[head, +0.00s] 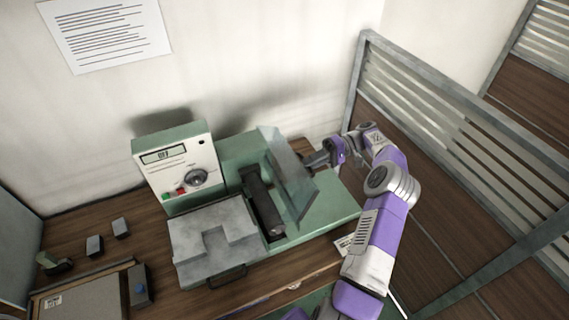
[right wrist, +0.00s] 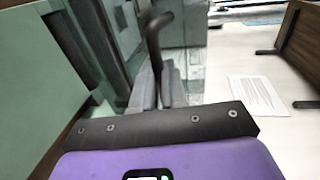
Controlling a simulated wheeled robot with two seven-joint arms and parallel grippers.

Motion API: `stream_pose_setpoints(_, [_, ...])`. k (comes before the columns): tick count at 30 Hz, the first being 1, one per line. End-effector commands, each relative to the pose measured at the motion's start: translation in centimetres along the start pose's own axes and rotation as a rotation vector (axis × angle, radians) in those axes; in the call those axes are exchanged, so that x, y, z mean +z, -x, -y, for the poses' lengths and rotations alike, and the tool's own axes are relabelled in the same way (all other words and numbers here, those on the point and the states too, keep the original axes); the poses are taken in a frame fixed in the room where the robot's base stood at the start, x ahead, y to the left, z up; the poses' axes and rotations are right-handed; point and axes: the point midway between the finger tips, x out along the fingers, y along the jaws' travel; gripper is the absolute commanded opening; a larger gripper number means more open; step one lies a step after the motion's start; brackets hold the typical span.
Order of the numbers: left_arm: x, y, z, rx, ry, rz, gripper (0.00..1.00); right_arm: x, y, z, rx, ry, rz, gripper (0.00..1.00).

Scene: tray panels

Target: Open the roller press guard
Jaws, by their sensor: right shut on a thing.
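The roller press (head: 335,208) is a green machine on a wooden bench, with a dark roller (head: 262,203) in its bed. Its guard (head: 290,172) is a clear, greyish panel standing tilted up beside the roller, so the roller shows uncovered from above. My right gripper (head: 318,160) is at the right side of the guard. In the right wrist view its fingers (right wrist: 158,92) are shut on a dark bent handle (right wrist: 158,38). The fingertips are small in the head view and partly hidden behind the guard. My left gripper is not in view.
A control box (head: 178,165) with a display and knob stands left of the roller. A grey tray panel (head: 210,240) lies on the press's front left. Small blocks (head: 94,245) and a framed board (head: 85,295) are at left. A slatted partition (head: 450,140) stands close at right.

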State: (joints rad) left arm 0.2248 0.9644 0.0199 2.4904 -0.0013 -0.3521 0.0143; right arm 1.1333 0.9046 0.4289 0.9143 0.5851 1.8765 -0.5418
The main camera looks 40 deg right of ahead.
Motion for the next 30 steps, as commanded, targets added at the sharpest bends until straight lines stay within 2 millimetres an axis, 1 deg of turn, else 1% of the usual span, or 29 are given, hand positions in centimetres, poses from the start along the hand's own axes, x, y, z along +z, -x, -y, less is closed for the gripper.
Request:
stream_pose_setpoints(1, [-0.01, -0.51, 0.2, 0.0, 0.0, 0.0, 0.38, 0.47, 0.06, -1.7, 0.005, -0.022, 0.003, 0.0])
stream_pose_setpoints(6, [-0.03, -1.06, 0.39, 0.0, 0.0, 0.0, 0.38, 0.67, 0.72, -2.33, 0.004, -0.022, -0.001, 0.0])
stream_pose_setpoints(26, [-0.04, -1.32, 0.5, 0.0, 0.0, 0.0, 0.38, 0.49, 0.82, -2.41, 0.001, -0.019, 0.007, 0.0])
stream_pose_setpoints(27, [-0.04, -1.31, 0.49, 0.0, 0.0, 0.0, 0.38, 0.49, 0.83, -2.42, 0.0, -0.019, 0.007, 0.18])
stream_pose_setpoints(29, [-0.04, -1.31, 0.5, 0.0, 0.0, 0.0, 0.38, 0.5, 0.87, -2.38, 0.0, -0.018, 0.006, 0.28])
stream_pose_setpoints(30, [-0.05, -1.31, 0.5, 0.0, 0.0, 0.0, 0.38, 0.5, 0.91, -2.33, 0.0, -0.017, 0.006, 0.34])
